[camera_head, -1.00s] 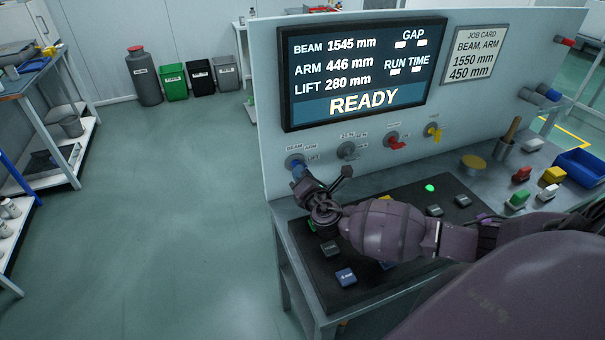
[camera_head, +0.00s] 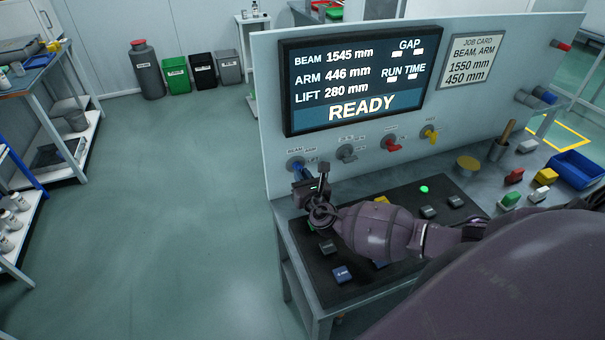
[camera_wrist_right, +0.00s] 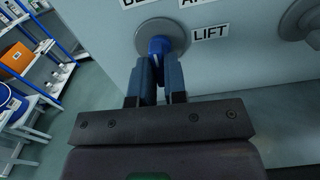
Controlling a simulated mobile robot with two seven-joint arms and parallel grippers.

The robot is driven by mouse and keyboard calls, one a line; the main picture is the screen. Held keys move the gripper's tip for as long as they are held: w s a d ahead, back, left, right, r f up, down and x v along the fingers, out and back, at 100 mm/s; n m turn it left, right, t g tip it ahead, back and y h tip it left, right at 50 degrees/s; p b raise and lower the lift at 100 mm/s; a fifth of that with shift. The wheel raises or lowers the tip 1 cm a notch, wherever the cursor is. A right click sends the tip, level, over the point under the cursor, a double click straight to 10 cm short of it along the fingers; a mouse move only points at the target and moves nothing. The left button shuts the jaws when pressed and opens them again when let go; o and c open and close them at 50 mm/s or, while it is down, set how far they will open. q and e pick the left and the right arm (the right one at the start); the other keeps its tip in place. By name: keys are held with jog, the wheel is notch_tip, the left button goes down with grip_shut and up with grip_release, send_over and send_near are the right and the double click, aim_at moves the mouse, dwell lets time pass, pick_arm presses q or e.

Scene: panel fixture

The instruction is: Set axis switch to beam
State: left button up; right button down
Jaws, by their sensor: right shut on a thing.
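The axis switch is a blue knob (camera_head: 294,165) on a round grey plate, low at the left end of the upright panel. Labels BEAM, ARM and LIFT stand around it. My right gripper (camera_head: 302,178) is at the knob, its fingers shut on it. In the right wrist view the blue knob (camera_wrist_right: 159,45) shows between and just beyond the two fingertips (camera_wrist_right: 160,65), with the LIFT label to its right. The fingers hide part of the knob, and I cannot tell which label it points to. My left gripper is not in view.
The screen (camera_head: 355,75) reads BEAM 1545, ARM 446, LIFT 280 mm and READY. A job card (camera_head: 472,60) hangs beside it. Grey (camera_head: 346,153), red (camera_head: 392,145) and yellow (camera_head: 429,133) knobs sit right of the switch. A black button pad (camera_head: 350,290) lies below my right arm.

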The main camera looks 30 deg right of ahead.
jog(key=shift+f+n, duration=0.1)
jog(key=shift+n, duration=0.3)
jog(key=shift+s, duration=0.1)
jog(key=c, duration=1.2)
grip_release()
jog(key=shift+o, duration=0.2)
jog(key=v, duration=1)
jog(key=shift+s, duration=0.4)
